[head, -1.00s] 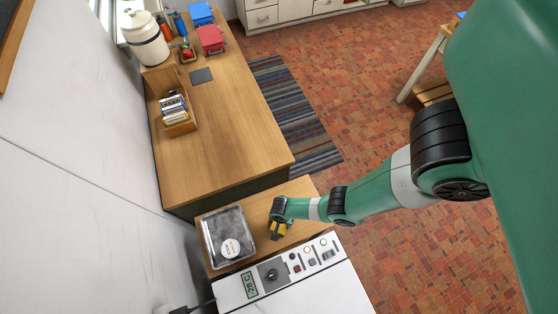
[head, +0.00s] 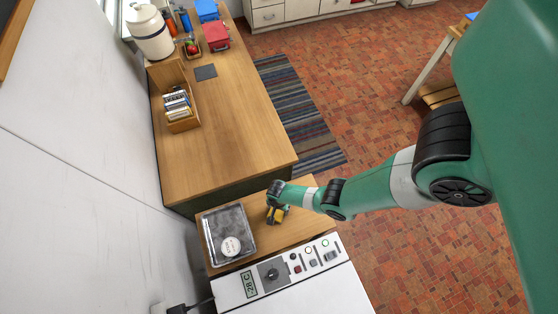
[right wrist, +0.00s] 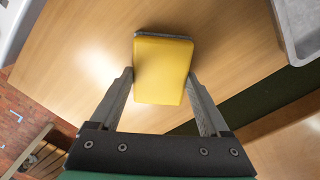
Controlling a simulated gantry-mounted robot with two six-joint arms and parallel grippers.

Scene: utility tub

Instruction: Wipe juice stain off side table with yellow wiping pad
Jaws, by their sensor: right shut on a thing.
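My right gripper (head: 275,212) is shut on the yellow wiping pad (head: 282,215) over the small wooden side table (head: 290,235). In the right wrist view the pad (right wrist: 163,72) sits between the two fingers, its yellow face toward the camera and a grey layer along its far edge. The bare wood of the side table (right wrist: 80,60) lies beyond the pad. I cannot tell whether the pad touches the wood. No juice stain shows on the visible tabletop. My left gripper is not in view.
A larger wooden desk (head: 220,150) adjoins the far side. Free floor lies right.

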